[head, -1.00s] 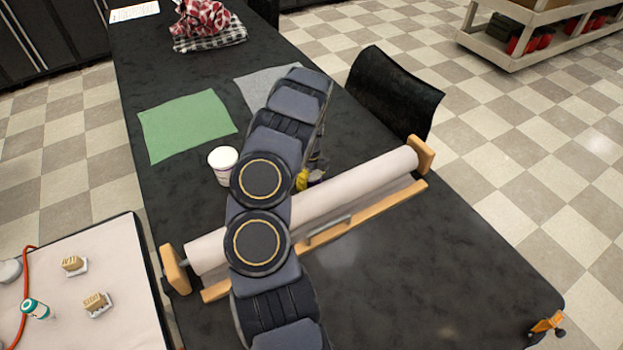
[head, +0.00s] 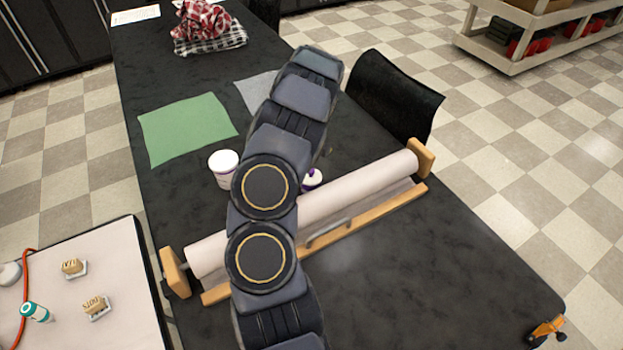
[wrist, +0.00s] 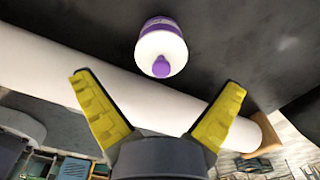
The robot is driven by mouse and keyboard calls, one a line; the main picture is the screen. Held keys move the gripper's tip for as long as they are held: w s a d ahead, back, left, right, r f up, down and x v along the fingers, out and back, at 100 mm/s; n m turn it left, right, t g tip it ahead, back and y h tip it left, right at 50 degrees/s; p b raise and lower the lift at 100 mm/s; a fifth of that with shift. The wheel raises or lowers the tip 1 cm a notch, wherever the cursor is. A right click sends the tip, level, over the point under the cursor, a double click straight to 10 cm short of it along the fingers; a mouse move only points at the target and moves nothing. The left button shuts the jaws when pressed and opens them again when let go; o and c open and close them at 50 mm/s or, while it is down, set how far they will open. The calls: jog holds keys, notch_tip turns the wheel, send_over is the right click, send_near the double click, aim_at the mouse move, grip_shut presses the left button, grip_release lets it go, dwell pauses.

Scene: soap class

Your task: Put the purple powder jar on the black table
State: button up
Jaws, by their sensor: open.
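The purple powder jar, white with a purple band and purple cap tip (wrist: 161,48), stands on the black table just beyond the paper roll. In the head view the jar (head: 312,180) shows at the right edge of my arm, partly hidden. My gripper (wrist: 158,82) is open, its yellow fingers spread wide with nothing between them. The jar is ahead of the fingertips and apart from them. In the head view my gripper is hidden behind my arm. The black table (head: 400,270) runs under the roll and the jar.
A white paper roll (head: 365,183) on a wooden holder crosses the table near the jar. A white tub (head: 222,168) stands left of my arm. A green cloth (head: 187,126) and grey cloth (head: 254,92) lie farther back.

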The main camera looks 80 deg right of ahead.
notch_tip(320, 180, up, 6)
jog(key=shift+w+a, duration=0.1)
jog(key=shift+w, duration=0.1)
jog(key=w+a+r+n, duration=0.6)
jog(key=w+a+n, duration=0.25)
jog(key=w, duration=0.25)
jog(key=w+a+r+n+y, duration=0.1)
jog(key=w+a+r+n, duration=0.25)
jog(key=a+n, duration=0.45)
jog(key=w+a+r+n, duration=0.2)
jog(key=a+r+n, duration=0.25)
jog(key=a, duration=0.65)
jog(key=s+a+r+n+g, duration=0.1)
jog(key=s+a+r+n, duration=0.15)
jog(key=a+n, duration=0.35)
jog(key=s+a+r+n, duration=0.1)
jog(key=s+a+n, duration=0.35)
jog(key=a, duration=0.35)
jog(key=s+a+n+h, duration=0.1)
jog(key=s+a+n, duration=0.4)
jog(key=s+n, duration=0.4)
jog(key=shift+s+f+g, duration=0.2)
jog(key=shift+s+g, duration=0.15)
jog(key=shift+g, duration=0.05)
